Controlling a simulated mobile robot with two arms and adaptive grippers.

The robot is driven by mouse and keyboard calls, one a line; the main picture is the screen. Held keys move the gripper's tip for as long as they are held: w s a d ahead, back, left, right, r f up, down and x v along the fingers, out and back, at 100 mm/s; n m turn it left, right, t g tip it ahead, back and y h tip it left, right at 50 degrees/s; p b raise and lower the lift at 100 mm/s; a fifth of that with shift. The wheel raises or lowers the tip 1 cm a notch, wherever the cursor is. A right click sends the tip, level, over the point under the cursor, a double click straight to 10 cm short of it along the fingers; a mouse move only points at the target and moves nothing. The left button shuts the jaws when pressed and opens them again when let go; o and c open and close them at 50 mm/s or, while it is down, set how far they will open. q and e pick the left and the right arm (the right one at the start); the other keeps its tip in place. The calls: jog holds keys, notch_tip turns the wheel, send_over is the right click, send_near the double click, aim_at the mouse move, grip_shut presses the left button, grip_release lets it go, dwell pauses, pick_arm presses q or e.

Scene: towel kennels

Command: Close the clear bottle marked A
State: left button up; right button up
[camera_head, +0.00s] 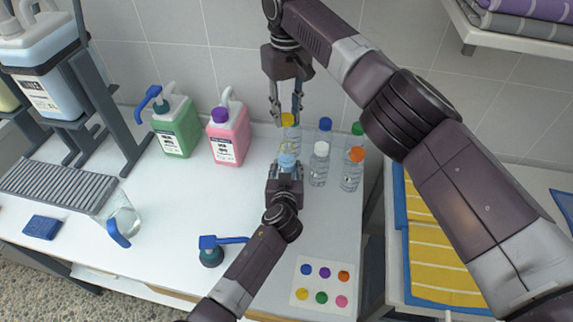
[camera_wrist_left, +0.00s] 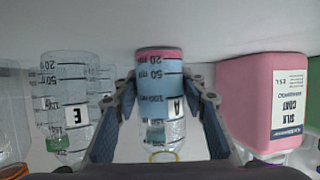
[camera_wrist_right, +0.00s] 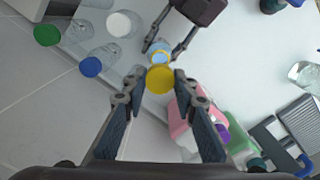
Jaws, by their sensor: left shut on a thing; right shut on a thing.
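The clear bottle marked A (camera_wrist_left: 160,95) holds pink and blue layers and has a yellow ring at its neck. My left gripper (camera_wrist_left: 160,110) is shut around its sides. In the head view the bottle (camera_head: 288,160) stands in my left gripper (camera_head: 285,172), its mouth uncapped. My right gripper (camera_head: 287,112) is shut on a yellow cap (camera_head: 288,120). The cap also shows between the fingers in the right wrist view (camera_wrist_right: 160,79). It is held above the bottle's neck, apart from it in the head view.
Clear bottles with white (camera_head: 321,149), orange (camera_head: 356,154), blue (camera_head: 325,124) and green caps stand close at the right. A pink jug (camera_head: 230,138) and a green jug (camera_head: 177,128) stand left.

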send_over(287, 142)
jog(key=shift+f, duration=2.55)
jog(key=shift+f, duration=0.85)
jog(key=shift+f, duration=0.6)
